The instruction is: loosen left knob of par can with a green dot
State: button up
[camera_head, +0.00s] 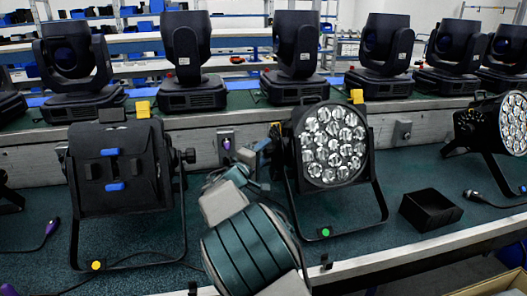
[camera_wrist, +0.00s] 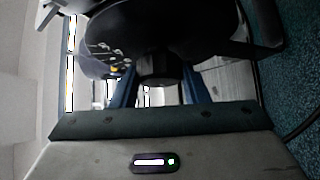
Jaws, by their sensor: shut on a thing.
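The par can (camera_head: 332,146) with the green dot (camera_head: 325,232) stands on the bench in its black yoke, its round lens face turned to me. My gripper (camera_head: 263,152) is at the left side of this par can, at the height of its left knob. In the wrist view the black knob (camera_wrist: 159,68) sits between the two bluish fingers of my gripper (camera_wrist: 159,87), which are shut on it. In the head view the knob is mostly hidden by my gripper.
A par can with a yellow dot (camera_head: 112,168) stands to the left, its back facing me. Another par can (camera_head: 497,125) is at the far right. An open black box (camera_head: 430,210) lies right of the green-dot one. Moving-head lights (camera_head: 292,60) line the shelf behind.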

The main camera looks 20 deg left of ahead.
jog(key=n+g+p, duration=0.3)
jog(key=p, duration=0.5)
jog(key=n+g+h+p, duration=0.1)
jog(key=n+g+p, duration=0.2)
jog(key=p, duration=0.5)
jog(key=r+n+g+p, duration=0.1)
jog(key=n+g+p, duration=0.2)
jog(key=p, duration=0.6)
jog(key=shift+w+a+g+h, duration=0.1)
jog(key=shift+w+g+h, duration=0.15)
jog(key=shift+g, duration=0.55)
jog(key=shift+f, duration=0.1)
jog(key=o, duration=1)
jog(key=b+v, duration=0.2)
jog(key=v, duration=1.2)
jog(key=shift+w+a, duration=0.1)
jog(key=shift+a, duration=0.05)
